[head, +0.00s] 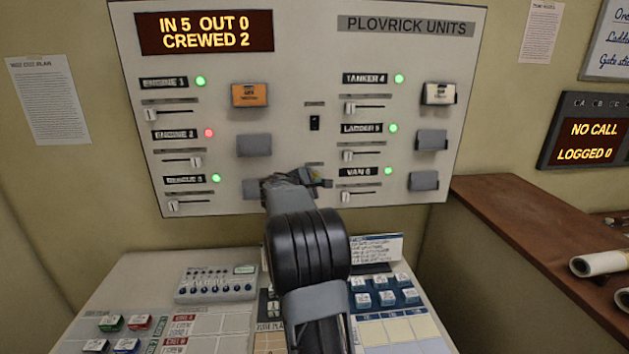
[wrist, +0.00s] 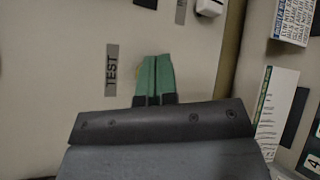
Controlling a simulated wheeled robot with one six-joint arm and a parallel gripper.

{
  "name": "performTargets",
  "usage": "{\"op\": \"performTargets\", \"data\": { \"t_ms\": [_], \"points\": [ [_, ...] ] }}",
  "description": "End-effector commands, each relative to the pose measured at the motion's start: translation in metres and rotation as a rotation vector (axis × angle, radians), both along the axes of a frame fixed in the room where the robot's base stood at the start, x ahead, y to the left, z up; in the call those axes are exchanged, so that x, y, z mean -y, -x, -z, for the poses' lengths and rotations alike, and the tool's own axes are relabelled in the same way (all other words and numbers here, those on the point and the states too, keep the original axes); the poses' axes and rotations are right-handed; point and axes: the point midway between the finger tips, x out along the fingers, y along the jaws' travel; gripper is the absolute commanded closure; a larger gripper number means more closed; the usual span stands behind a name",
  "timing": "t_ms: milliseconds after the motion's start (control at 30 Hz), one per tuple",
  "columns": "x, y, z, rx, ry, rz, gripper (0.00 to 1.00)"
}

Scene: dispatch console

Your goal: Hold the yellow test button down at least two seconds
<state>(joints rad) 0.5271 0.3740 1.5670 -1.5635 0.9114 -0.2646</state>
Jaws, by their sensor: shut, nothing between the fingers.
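The yellow test button (head: 314,174) shows only as a small yellow patch low in the middle of the wall panel, mostly covered by my gripper (head: 320,181). In the wrist view my gripper (wrist: 155,62) has its green fingers shut together with nothing between them. The fingertips are at the panel face beside the TEST label (wrist: 112,70), over the button's place. The button is almost wholly hidden behind them there. I cannot tell whether the fingertips touch it or whether it is pressed in.
The panel (head: 295,60) carries several slide switches, lamps and grey, orange and white tiles. A black rocker switch (head: 315,123) sits above the fingertips. Below is a sloped desk (head: 130,285) with keys and cards. A brown shelf (head: 530,235) stands at right.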

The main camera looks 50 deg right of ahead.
Motion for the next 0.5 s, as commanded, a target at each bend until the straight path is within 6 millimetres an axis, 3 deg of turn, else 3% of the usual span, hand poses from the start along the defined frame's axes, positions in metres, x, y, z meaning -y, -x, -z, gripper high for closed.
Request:
{"op": "performTargets", "data": {
  "t_ms": [500],
  "points": [
    [-0.027,0.032,0.002,0.001,0.001,0.0,1.0]
  ]
}}
